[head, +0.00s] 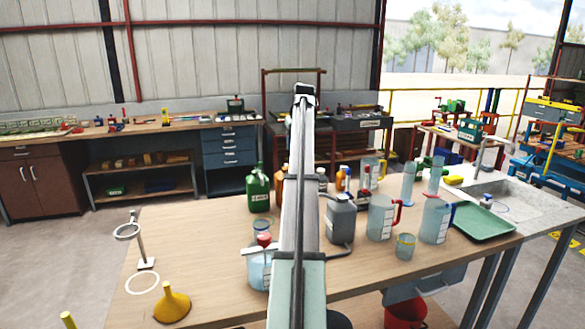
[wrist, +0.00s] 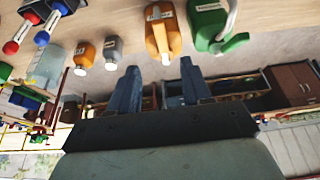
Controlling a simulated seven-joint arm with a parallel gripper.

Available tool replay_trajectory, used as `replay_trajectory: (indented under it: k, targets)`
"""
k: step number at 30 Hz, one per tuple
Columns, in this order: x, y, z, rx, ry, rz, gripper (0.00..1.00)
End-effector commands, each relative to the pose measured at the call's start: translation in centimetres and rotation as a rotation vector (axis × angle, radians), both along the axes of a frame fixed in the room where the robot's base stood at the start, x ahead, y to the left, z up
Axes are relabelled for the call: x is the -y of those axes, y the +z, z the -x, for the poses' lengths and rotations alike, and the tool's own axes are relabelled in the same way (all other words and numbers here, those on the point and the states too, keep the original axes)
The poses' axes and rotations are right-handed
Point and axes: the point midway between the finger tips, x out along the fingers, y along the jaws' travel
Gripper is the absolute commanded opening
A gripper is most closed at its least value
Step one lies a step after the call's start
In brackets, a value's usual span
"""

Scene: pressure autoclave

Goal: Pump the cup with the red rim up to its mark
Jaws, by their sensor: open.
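My arm rises through the middle of the head view, and its end (head: 304,92) is high above the far side of the workbench. In the wrist view my gripper (wrist: 160,88) is open, with nothing between its two dark blue fingers. I cannot make out a clear red rim on any cup. A small clear cup (head: 405,246) stands at the front right, and another small cup (head: 262,227) stands left of my arm. A clear vessel (head: 258,272) with a red part above it is partly behind my arm. A grey canister (head: 341,222) with a dark hose stands right of my arm.
The workbench (head: 205,232) is bare at left, except a yellow funnel (head: 173,305) and a ring stand (head: 146,262).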

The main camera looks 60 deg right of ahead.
Motion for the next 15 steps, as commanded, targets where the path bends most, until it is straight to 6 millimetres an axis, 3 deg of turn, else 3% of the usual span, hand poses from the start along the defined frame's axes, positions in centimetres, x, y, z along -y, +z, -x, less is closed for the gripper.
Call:
replay_trajectory:
  k: [15]
  targets:
    - [2.3,-8.1,-2.5,0.001,0.0,0.0,0.49]
